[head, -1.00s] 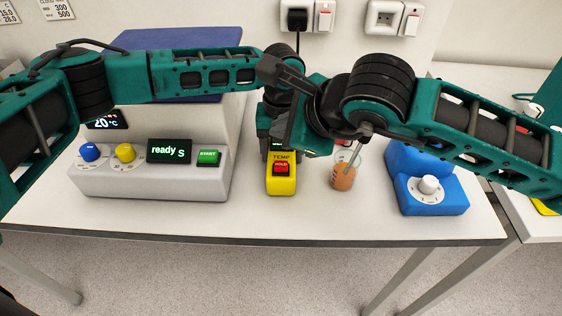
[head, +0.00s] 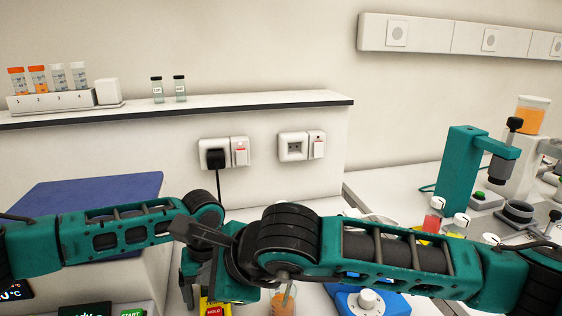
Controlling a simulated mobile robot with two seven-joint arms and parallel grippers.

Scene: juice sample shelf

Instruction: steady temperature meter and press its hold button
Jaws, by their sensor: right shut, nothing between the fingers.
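The temperature meter (head: 222,312) shows at the bottom edge as a strip of yellow case with its red hold button (head: 214,310). The rest of it is below the picture or behind my right wrist. My right gripper (head: 189,292) points down just left of the meter's visible top. It is shut and empty. I cannot tell whether it touches the meter. My left arm reaches in from the left and ends behind my right wrist, so its gripper is hidden.
A beaker with orange juice (head: 283,302) and a blue device with a white knob (head: 367,299) stand right of the meter. A machine with a green start button (head: 132,313) is at left. A black plug (head: 214,158) and shelf (head: 250,104) are behind.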

